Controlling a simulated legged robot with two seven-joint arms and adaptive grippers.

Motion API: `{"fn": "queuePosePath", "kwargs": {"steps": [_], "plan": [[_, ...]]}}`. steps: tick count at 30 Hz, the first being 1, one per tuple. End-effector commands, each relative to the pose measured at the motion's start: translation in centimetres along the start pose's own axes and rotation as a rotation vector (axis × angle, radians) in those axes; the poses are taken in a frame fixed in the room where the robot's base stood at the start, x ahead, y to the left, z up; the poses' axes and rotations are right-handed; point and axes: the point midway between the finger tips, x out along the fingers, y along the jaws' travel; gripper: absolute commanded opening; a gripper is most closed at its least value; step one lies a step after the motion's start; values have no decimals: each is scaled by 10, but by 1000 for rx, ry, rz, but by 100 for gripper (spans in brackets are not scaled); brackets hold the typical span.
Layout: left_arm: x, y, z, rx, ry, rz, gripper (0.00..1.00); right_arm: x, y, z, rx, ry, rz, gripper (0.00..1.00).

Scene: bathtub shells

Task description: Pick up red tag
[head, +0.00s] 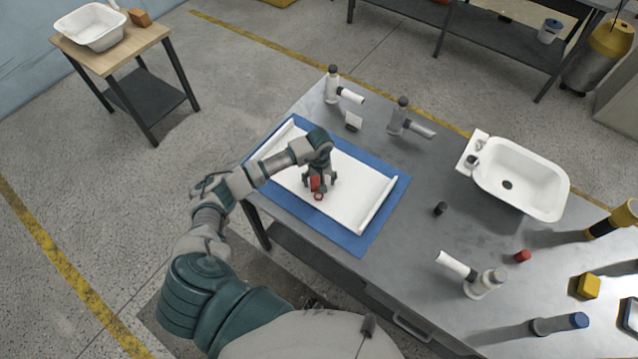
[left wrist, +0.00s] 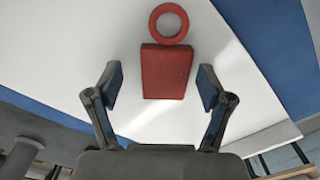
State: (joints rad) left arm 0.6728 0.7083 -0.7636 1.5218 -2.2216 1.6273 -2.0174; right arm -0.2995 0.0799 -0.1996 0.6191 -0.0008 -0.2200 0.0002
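The red tag (head: 315,184) lies on a white panel with raised edges (head: 350,200), which rests on a blue mat (head: 388,218). In the left wrist view the tag (left wrist: 166,72) has a flat rectangular body with a ring at its far end. My left gripper (head: 320,184) is above the panel at the tag. In the left wrist view my left gripper (left wrist: 160,88) is open, with one finger on each side of the tag's body and a gap on both sides. My right gripper does not show.
White fittings (head: 345,92) and (head: 410,124) stand behind the mat on the grey table (head: 420,190). A white basin (head: 520,180) is at right. A dark cap (head: 440,208), a red cap (head: 522,255) and another white fitting (head: 478,278) are nearer the front right.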

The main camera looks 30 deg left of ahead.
Motion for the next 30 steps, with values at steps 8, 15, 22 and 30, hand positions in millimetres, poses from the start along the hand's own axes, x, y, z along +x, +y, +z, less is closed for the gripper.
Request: {"fn": "queuePosePath", "kwargs": {"steps": [8, 15, 22, 30], "plan": [[1, -2, -1, -2, -2, 0, 28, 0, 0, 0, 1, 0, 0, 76], [1, -2, -1, -2, -3, -3, 23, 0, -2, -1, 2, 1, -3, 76], [-14, -2, -2, -2, 1, -3, 23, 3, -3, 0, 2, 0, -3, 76], [-36, -3, 23, 3, -1, -2, 23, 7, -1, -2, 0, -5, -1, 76]]}}
